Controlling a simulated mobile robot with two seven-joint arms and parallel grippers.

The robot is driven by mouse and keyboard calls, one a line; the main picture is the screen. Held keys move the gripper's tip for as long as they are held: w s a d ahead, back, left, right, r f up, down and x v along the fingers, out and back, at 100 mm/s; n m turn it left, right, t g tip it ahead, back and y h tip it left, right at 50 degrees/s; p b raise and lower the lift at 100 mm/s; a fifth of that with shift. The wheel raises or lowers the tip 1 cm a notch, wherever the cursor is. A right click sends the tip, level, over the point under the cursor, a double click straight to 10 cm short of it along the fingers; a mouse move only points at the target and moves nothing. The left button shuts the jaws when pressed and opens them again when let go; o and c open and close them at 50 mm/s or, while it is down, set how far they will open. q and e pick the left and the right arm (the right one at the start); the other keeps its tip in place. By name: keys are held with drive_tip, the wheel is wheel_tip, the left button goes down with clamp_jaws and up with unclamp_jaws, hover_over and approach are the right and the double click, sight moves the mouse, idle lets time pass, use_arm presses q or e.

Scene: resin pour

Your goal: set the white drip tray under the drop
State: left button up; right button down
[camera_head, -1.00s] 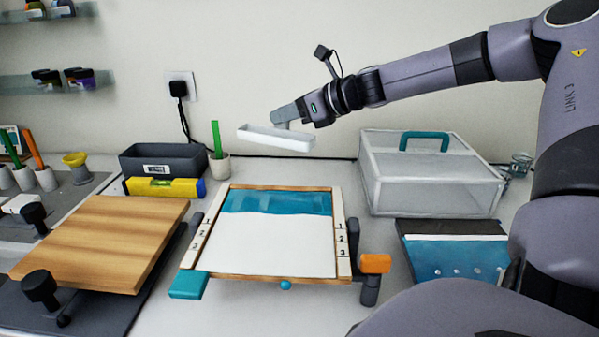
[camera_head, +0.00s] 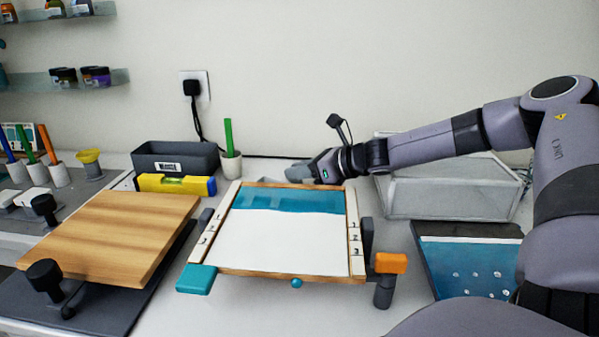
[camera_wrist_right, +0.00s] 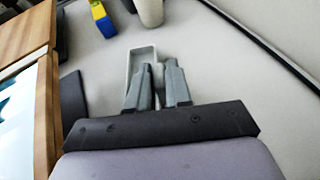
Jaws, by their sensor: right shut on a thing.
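The white drip tray (camera_wrist_right: 137,60) shows in the right wrist view as a narrow, shallow tray. My right gripper (camera_wrist_right: 158,66) is shut on its side wall. In the head view the right gripper (camera_head: 298,172) is low behind the far edge of the framed board, and the tray is hidden there. The board (camera_head: 280,240) has teal resin (camera_head: 290,199) along its far part and a white surface nearer me. A teal drop (camera_head: 296,283) hangs at the middle of its front edge. My left gripper is not in view.
An orange-topped clamp (camera_head: 390,263) stands at the board's right front corner, a teal block (camera_head: 197,279) at the left. A wooden board (camera_head: 110,235) lies left. A clear box (camera_head: 450,190) and a teal panel (camera_head: 465,265) are at right. The table before the framed board is clear.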

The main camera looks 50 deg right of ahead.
drive_tip(key=c, duration=1.4)
unclamp_jaws()
drive_tip(key=shift+f, duration=0.15)
drive_tip(key=o, duration=0.3)
drive_tip(key=shift+o, duration=0.2)
